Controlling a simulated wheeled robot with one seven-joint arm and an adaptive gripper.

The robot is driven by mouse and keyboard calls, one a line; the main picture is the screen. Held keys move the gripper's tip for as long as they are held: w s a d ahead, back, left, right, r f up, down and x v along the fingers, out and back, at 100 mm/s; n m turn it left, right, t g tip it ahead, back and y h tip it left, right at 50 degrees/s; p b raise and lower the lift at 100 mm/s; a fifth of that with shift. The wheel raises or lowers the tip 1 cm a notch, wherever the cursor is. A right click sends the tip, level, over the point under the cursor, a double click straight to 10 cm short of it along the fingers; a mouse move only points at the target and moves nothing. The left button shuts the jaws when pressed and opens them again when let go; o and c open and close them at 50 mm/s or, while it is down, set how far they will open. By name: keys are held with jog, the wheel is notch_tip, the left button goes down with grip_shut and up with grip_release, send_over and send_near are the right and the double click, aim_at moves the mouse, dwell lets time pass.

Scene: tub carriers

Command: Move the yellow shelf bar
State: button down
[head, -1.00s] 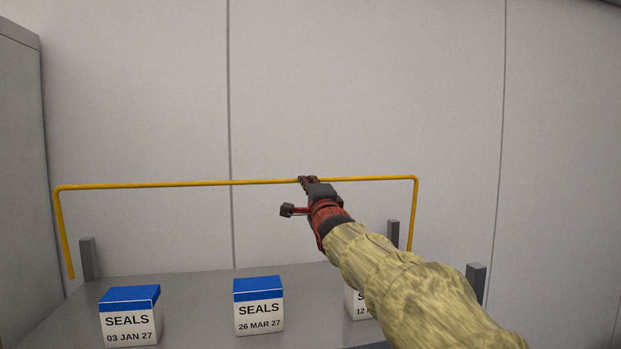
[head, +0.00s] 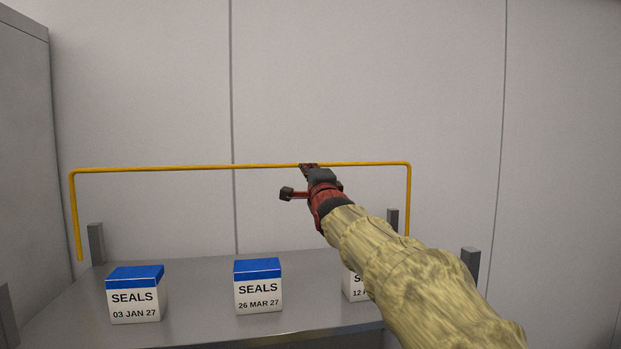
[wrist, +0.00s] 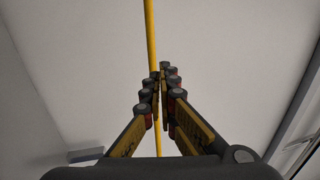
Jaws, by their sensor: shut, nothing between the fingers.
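The yellow shelf bar (head: 190,167) is a long thin rail with a downturned leg at each end. It stands above the grey shelf (head: 200,275), against the pale wall.
Two white boxes with blue tops, marked SEALS (head: 136,295) and (head: 258,287), stand on the shelf. A third box (head: 354,286) is partly hidden by my arm. Grey posts (head: 96,243) and (head: 470,262) rise at the shelf's sides. A grey cabinet (head: 25,150) is at left.

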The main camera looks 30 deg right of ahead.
jog(key=r+b+v, duration=0.2)
jog(key=v, duration=0.7)
jog(key=s+a+f+n+g+y, duration=0.1)
jog(key=s+a+f+n+g, duration=0.2)
jog(key=f, duration=0.5)
jog(key=s+a+f+n+g+y, duration=0.1)
jog(key=s+a+f+n, duration=0.35)
jog(key=f, duration=0.35)
jog(key=s+a+f+n+g+y, duration=0.1)
jog(key=s+a+f+n+g, duration=0.2)
jog(key=s+f, duration=0.35)
jog(key=s+a+f+n+g+y, duration=0.1)
jog(key=s+a+f+n+g, duration=0.3)
jog(key=s+f, duration=0.7)
jog(key=s+a+f+n+g+y, duration=0.2)
jog(key=s+a+f+n+g, duration=0.3)
jog(key=s+f, duration=0.6)
notch_tip(320, 180, down, 25)
jog(key=n+t+b, duration=0.1)
jog(key=t+b, duration=0.1)
jog(key=b, duration=2)
jog(key=shift+w+d+n, duration=0.35)
jog(key=shift+w, duration=0.1)
